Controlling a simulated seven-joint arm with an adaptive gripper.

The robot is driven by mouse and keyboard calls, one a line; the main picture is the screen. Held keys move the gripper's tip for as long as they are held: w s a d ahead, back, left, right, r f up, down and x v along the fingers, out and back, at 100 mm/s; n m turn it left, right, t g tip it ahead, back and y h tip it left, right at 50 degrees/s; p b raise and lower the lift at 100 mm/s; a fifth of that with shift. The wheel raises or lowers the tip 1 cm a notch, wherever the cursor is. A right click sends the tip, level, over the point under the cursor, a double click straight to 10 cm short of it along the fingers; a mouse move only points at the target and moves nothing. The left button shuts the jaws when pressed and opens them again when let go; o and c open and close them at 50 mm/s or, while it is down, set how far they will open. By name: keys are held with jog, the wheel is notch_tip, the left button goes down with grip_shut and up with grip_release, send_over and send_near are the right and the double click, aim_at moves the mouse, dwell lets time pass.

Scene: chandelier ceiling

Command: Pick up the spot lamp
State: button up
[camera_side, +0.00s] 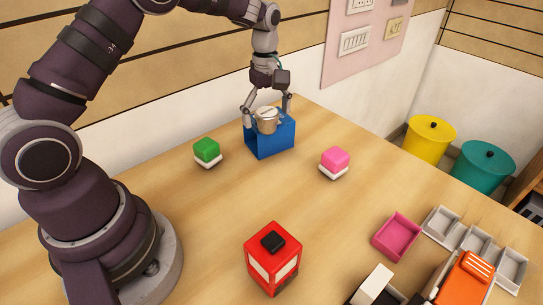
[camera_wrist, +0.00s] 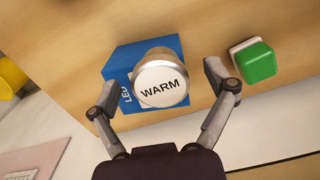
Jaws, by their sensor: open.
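The spot lamp appears to be the short round metallic piece (camera_side: 266,121) on top of a blue box (camera_side: 271,143) near the table's back edge in the side view. In the wrist view its round white face (camera_wrist: 160,85) reads "WARM", and the blue box (camera_wrist: 125,68) shows behind it with partly hidden lettering. My gripper (camera_side: 267,107) is above the box with its fingers on either side of the lamp. In the wrist view my gripper (camera_wrist: 163,88) is open, with a gap between each fingertip and the lamp.
A green block (camera_side: 207,150) stands left of the blue box, and a pink block (camera_side: 334,160) stands to its right. A red lantern-like box (camera_side: 273,258) is at the front. A magenta tray (camera_side: 397,236) and grey trays (camera_side: 476,242) lie front right. The middle table is clear.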

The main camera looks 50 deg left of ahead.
aim_at(267, 112)
jog(key=c, duration=1.3)
jog(key=shift+r, duration=0.4)
notch_tip(267, 112, up, 3)
jog(key=shift+f, duration=0.1)
jog(key=s+d+r, duration=0.2)
jog(key=s, duration=1.4)
jog(key=w, duration=0.5)
jog(key=w+a+f, duration=0.1)
jog(key=w, duration=0.4)
jog(key=w+a+f, duration=0.1)
jog(key=w, duration=0.4)
jog(key=shift+w, duration=0.4)
jog(key=shift+w+f, duration=0.1)
jog(key=shift+f, duration=1.6)
